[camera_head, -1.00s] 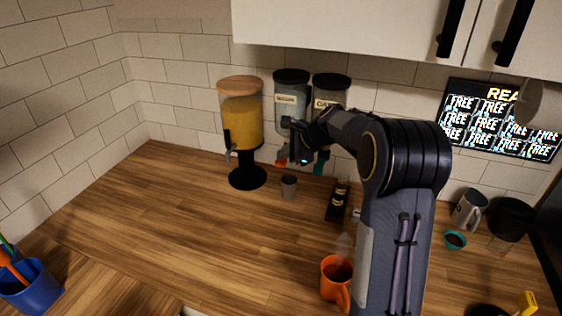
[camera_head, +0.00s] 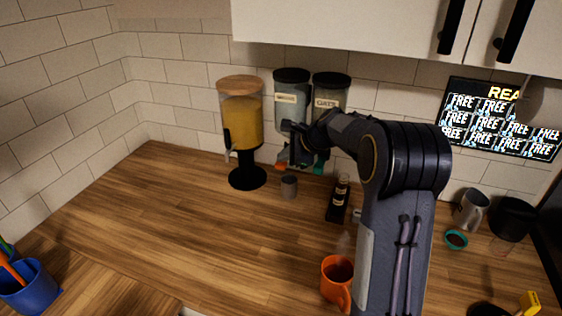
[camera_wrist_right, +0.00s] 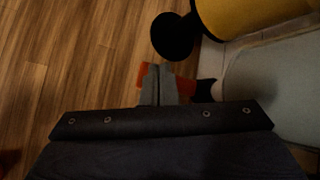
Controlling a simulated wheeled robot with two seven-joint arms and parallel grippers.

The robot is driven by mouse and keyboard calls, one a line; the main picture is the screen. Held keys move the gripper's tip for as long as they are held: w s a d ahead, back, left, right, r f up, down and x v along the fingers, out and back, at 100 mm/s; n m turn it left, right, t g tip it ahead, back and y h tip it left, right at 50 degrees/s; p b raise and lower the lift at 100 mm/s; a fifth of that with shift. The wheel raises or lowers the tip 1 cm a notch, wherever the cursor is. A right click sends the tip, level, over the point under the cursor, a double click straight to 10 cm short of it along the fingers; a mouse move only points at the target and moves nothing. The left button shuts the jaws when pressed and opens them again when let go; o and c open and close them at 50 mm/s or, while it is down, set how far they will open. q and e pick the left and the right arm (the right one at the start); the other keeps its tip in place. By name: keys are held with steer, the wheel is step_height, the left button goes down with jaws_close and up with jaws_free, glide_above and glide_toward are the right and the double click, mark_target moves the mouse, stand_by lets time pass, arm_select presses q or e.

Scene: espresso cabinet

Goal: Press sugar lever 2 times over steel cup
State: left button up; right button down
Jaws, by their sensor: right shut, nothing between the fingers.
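The sugar dispenser (camera_head: 290,108), a clear container with a black lid, hangs on the back wall. Its orange-red lever (camera_head: 280,166) shows low at the left of my gripper. The small grey steel cup (camera_head: 289,187) stands upright on the counter below the dispenser. My right gripper (camera_head: 295,158) is shut and empty at the lever, above the cup. In the right wrist view, the shut grey fingers (camera_wrist_right: 158,85) overlap the orange lever (camera_wrist_right: 182,86); contact is hard to tell. The cup cannot be seen there. My left gripper is out of view.
A yellow-filled dispenser (camera_head: 240,122) stands to the left; the oats dispenser (camera_head: 329,94) hangs to the right. A dark bottle (camera_head: 341,190), an orange mug (camera_head: 336,278) and a steel pitcher (camera_head: 471,209) stand on the counter (camera_head: 170,220). Its left middle is clear.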

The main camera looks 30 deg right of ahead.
mark_target(284, 164)
steer(key=shift+f+b, duration=0.4)
steer(key=shift+f, duration=0.25)
steer(key=shift+r, duration=0.15)
stand_by(0.5)
steer(key=shift+r+p, duration=1.6)
steer(key=shift+p, duration=0.1)
step_height(284, 164, up, 2)
steer(key=shift+r+p, duration=0.25)
steer(key=shift+p, duration=0.3)
step_height(284, 164, up, 2)
steer(key=shift+r, duration=0.2)
stand_by(1.4)
